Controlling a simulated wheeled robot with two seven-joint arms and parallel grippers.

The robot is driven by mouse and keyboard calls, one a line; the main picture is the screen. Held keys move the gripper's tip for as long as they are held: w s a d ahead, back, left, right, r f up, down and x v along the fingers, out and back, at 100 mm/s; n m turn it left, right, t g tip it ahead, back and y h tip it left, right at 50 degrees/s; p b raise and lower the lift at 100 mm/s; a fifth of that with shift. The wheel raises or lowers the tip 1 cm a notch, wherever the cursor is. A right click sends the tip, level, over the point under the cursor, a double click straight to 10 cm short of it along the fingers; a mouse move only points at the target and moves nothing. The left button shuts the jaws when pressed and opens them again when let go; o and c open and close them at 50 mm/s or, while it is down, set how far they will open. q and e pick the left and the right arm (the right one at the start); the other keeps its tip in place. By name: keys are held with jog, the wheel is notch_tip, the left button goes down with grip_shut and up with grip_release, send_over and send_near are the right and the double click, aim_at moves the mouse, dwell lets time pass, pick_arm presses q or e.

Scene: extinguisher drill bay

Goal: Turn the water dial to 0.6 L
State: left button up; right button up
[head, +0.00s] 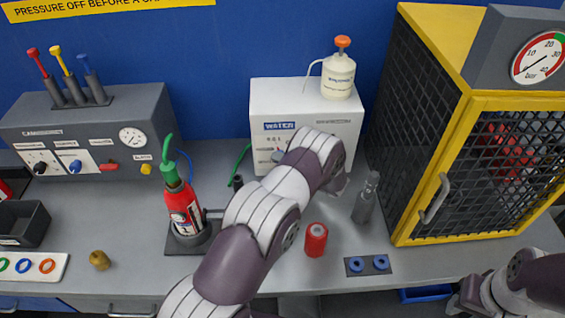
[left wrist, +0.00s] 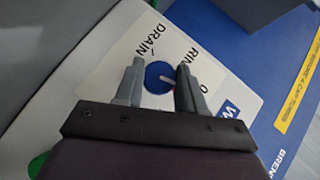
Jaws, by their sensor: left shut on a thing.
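The white water box (head: 305,100) stands at the back of the bench with a blue "WATER" label. In the left wrist view, its round blue dial (left wrist: 158,72) sits on a white plate marked "DRAIN", "RIN…" and "0". My left gripper (left wrist: 160,84) is shut on the dial, one grey finger at each side. In the head view my left arm hides most of the dial area. My right gripper (head: 466,296) is at the lower right edge, away from the box, its jaws unclear.
A red extinguisher (head: 183,208) stands left of my left arm. A red cylinder (head: 316,239) and a grey cylinder (head: 366,198) stand to its right. A pump bottle (head: 338,76) is on the box. A yellow-framed mesh cage (head: 480,130) fills the right.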

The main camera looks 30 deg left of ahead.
pick_arm(q)
jog(key=shift+w+r, duration=0.15)
jog(key=shift+r, duration=0.05)
jog(key=o, duration=0.8)
jog(key=shift+c, duration=0.2)
jog(key=o, duration=0.3)
jog(key=shift+f, duration=0.15)
jog(key=b+v, duration=0.3)
jog(key=v, duration=0.9)
jog(key=shift+d, duration=0.35)
